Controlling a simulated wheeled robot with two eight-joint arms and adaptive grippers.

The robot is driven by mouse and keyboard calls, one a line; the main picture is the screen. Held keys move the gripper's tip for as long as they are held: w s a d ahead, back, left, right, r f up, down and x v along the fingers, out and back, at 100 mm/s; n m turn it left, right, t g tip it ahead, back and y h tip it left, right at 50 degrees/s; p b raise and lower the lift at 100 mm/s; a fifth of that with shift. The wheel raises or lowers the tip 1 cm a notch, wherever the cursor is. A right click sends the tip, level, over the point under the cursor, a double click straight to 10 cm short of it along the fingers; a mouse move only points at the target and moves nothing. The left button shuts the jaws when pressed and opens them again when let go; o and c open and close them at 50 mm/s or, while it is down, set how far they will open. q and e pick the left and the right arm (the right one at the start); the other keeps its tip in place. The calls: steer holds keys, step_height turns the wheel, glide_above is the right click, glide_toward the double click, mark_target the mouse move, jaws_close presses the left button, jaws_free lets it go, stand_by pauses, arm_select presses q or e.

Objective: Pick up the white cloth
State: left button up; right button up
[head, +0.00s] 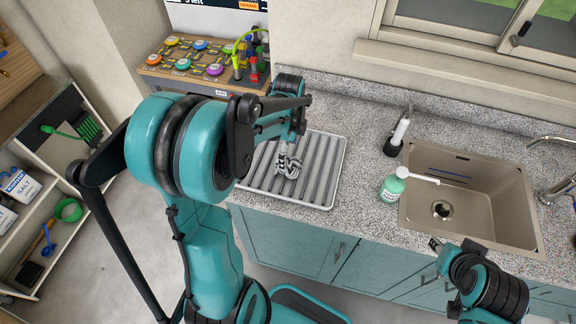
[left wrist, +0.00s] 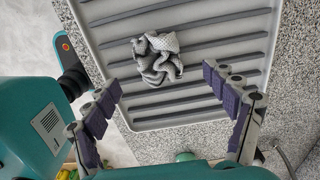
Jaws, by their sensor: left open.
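The white cloth (head: 289,163) is a crumpled, greyish-white patterned bundle on the grey ribbed drying tray (head: 321,185). In the left wrist view the cloth (left wrist: 157,58) lies on the tray's slats, ahead of my open fingers and roughly between their lines. My left gripper (left wrist: 164,95) is open and empty, with padded fingers spread wide on either side. In the head view my left gripper (head: 291,138) is above the tray, just behind the cloth and partly hidden by my arm. My right gripper (head: 440,248) is small at the lower right, in front of the counter; its jaws are unclear.
A sink (head: 470,195) is set in the speckled counter right of the tray. A green soap bottle (head: 392,187) and a brush in a dark holder (head: 394,142) stand between them. A wooden stand with coloured discs (head: 200,62) is at the back left.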

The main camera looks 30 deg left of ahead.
arm_select(q)
step_height(320, 180, down, 5)
steer(key=shift+s+a+f+b, duration=0.1)
steer(key=shift+s+f+b, duration=0.1)
steer(key=shift+b, duration=0.6)
steer(key=c, duration=0.9)
steer(key=shift+r, duration=0.45)
steer(key=r, duration=0.1)
steer(key=r+p, duration=0.1)
steer(key=r, duration=0.2)
steer(key=shift+w+d+p, duration=0.15)
steer(key=shift+d+p, duration=0.15)
steer(key=shift+p, duration=0.1)
steer(key=w+d+r, duration=0.1)
steer(key=d+r, duration=0.1)
steer(key=d, duration=0.1)
steer(key=w+d+r+p, duration=0.1)
steer(key=w+d+r, duration=0.1)
steer(key=d, duration=0.1)
steer(key=w+d+r+p, duration=0.1)
steer(key=w+d+r, duration=0.1)
steer(key=d, duration=0.1)
steer(key=shift+w+d+r, duration=0.1)
steer(key=shift+d, duration=0.3)
